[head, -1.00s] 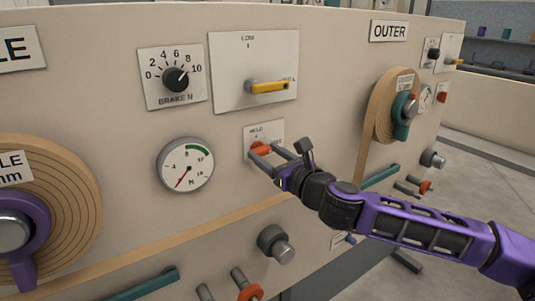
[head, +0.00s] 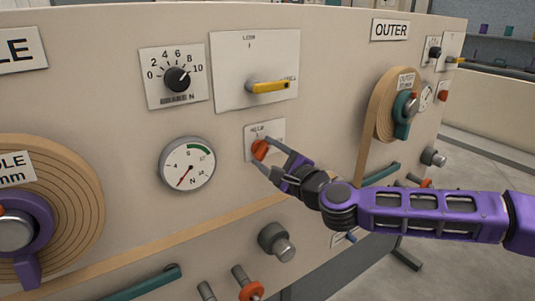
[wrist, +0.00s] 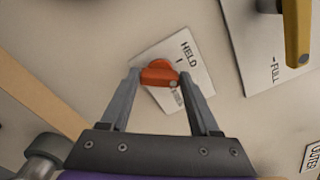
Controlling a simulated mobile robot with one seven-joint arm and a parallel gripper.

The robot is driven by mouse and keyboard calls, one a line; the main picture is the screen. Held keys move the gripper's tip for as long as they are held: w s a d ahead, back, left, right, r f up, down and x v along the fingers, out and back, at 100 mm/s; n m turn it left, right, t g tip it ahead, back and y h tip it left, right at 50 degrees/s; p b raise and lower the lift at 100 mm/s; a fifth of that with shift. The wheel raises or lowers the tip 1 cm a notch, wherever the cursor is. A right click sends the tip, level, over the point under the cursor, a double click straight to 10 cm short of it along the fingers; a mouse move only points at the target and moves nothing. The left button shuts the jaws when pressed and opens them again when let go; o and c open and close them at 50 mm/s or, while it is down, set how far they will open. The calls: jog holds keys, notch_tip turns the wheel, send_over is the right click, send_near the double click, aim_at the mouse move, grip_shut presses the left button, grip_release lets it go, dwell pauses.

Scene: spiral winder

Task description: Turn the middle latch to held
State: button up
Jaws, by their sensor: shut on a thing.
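The middle latch (head: 260,149) is a small orange knob on a white plate (head: 278,131) marked HELD, set in the machine's front panel. In the wrist view the orange latch (wrist: 159,73) sits between the two grey fingers of my gripper (wrist: 156,78). My gripper also shows in the head view (head: 272,153), coming in from the right and shut on the latch. The HELD mark is above and right of the latch in the wrist view. The lower lettering on the plate is partly covered by a finger.
A yellow lever (head: 268,87) on a white plate is above the latch. A dial gauge (head: 187,165) is to its left and a brake knob (head: 177,79) is up left. A dark round knob (head: 276,242) sticks out below. The OUTER roll (head: 383,105) is to the right.

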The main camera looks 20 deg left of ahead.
jog(key=n, duration=0.7)
jog(key=shift+f, duration=0.1)
dwell(0.6)
jog(key=o, duration=1.4)
jog(key=shift+c, duration=0.2)
